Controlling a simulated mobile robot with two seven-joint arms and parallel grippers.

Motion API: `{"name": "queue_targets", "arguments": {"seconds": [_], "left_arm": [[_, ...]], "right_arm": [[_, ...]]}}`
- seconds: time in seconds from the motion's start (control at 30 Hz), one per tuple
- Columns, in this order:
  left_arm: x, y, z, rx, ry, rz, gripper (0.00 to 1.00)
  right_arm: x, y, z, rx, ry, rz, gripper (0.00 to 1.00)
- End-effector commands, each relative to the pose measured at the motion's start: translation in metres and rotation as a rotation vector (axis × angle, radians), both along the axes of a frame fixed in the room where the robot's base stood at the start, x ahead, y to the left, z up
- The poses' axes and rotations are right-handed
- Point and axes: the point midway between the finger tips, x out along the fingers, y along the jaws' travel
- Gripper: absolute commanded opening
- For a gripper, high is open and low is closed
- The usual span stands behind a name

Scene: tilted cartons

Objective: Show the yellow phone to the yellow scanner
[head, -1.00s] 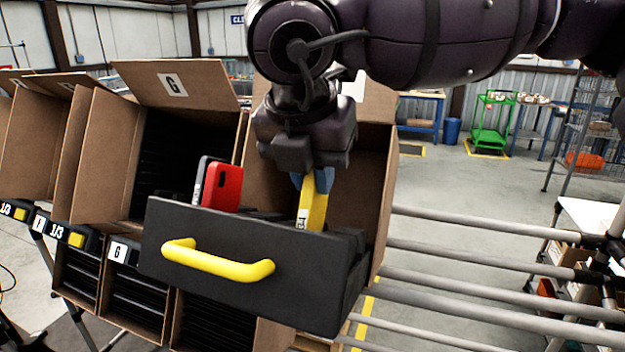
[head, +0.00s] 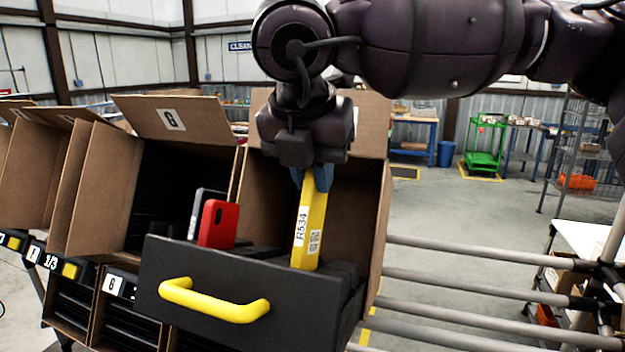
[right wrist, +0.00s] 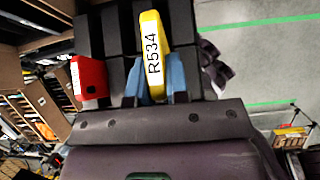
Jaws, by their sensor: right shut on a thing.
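The yellow phone (head: 309,228) bears a white label reading R534 and stands nearly upright above the black drawer (head: 205,265). Its lower end is close to the drawer's slots; I cannot tell whether it is clear of them. My right gripper (head: 311,180) is shut on its upper end from above. In the right wrist view the phone (right wrist: 153,50) shows between the blue fingertips (right wrist: 160,85). A red phone (head: 218,223) and a grey one (head: 205,205) stand in the drawer to the left. My left gripper is not in view. I see no yellow scanner.
The drawer has a yellow handle (head: 214,300) at its front. Tilted cartons (head: 105,190) with open flaps stand in a row to the left. Metal roller bars (head: 460,260) run to the right.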

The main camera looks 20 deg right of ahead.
Motion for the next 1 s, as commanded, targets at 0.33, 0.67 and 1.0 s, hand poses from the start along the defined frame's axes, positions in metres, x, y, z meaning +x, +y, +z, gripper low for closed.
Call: {"name": "queue_targets", "arguments": {"seconds": [0.33,0.67,1.0], "left_arm": [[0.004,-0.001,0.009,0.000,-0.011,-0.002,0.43],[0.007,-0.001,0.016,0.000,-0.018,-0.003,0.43],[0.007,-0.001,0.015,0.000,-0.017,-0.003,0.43]], "right_arm": [[0.007,-0.005,0.016,0.001,-0.002,-0.001,0.00],[0.012,-0.008,0.028,0.000,0.000,-0.001,0.00],[0.012,-0.008,0.029,0.001,-0.001,-0.001,0.00]]}}
